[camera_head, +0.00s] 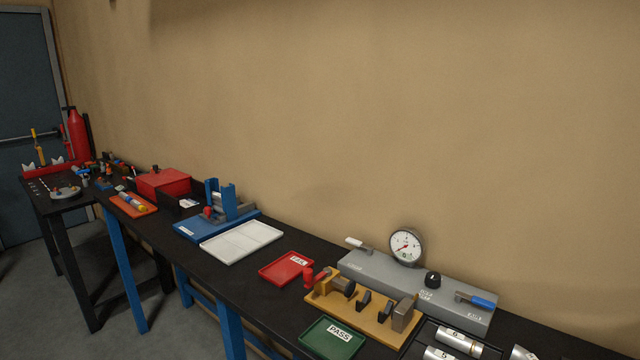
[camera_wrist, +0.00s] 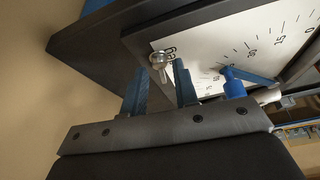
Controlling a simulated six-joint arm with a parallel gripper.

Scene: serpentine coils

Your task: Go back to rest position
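My gripper (camera_wrist: 160,86) shows in the wrist view, with two dark blue ridged fingers standing up from a grey mount. The fingers are apart, with a gap between them and nothing seen held. Beyond the fingertips is a dark-framed white dial plate (camera_wrist: 212,45) with angle marks. A silver screw (camera_wrist: 158,60) on it shows behind the gap. A smooth blue peg (camera_wrist: 233,84) with a blue pointer stands right of the fingers; I cannot tell whether it touches my gripper. My arm and gripper are not seen in the head view.
The head view shows a long black bench with a white tray (camera_head: 241,242), red FAIL tray (camera_head: 280,268), green PASS tray (camera_head: 318,345), tan fixture (camera_head: 375,325) and grey gauge unit (camera_head: 385,271). A blue fixture (camera_head: 185,230) and red box (camera_head: 164,181) stand farther left.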

